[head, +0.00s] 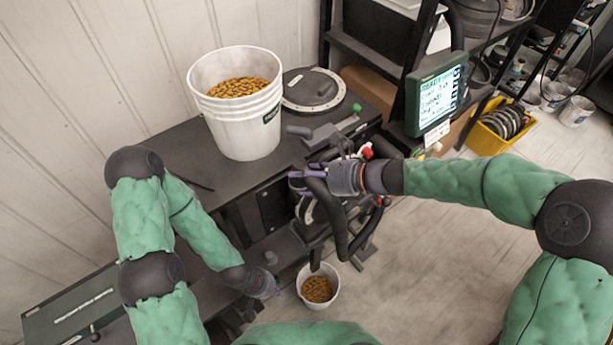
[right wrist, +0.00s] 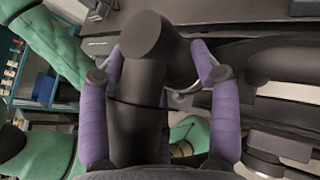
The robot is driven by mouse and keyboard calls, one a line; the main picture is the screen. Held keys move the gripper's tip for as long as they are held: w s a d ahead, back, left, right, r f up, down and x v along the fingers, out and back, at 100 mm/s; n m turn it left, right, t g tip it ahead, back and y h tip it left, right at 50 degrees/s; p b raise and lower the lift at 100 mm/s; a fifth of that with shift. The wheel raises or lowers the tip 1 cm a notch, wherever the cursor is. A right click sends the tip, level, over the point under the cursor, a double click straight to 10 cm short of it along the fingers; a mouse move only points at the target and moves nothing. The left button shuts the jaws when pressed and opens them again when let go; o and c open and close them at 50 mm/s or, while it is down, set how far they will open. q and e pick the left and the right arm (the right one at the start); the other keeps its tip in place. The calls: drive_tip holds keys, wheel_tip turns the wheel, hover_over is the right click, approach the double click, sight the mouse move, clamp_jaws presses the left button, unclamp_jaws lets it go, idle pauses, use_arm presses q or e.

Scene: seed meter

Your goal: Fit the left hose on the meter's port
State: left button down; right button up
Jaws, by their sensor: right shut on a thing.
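My right gripper (head: 312,178) is shut on a thick black hose (head: 332,213), with its purple fingers in front of the seed meter (head: 305,212). In the right wrist view the hose (right wrist: 138,125) runs between the two purple fingers (right wrist: 160,85), and its blunt dark end bends across just beyond the fingertips. The meter is dark, with a pale rounded part, and is partly covered by the gripper and hose. I cannot make out the port or whether the hose touches it. My left gripper (head: 266,287) is low, left of the small bucket and away from the meter; its jaw opening is unclear.
A white bucket of seed (head: 233,120) and a round dark lid (head: 312,90) stand on the dark bench (head: 180,135). A small seed bucket (head: 319,287) is below the meter. A lit screen (head: 437,94) stands behind my right forearm. The floor at right is open.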

drive_tip(key=shift+f, duration=0.1)
drive_tip(key=o, duration=1.7)
drive_tip(key=v, duration=1.2)
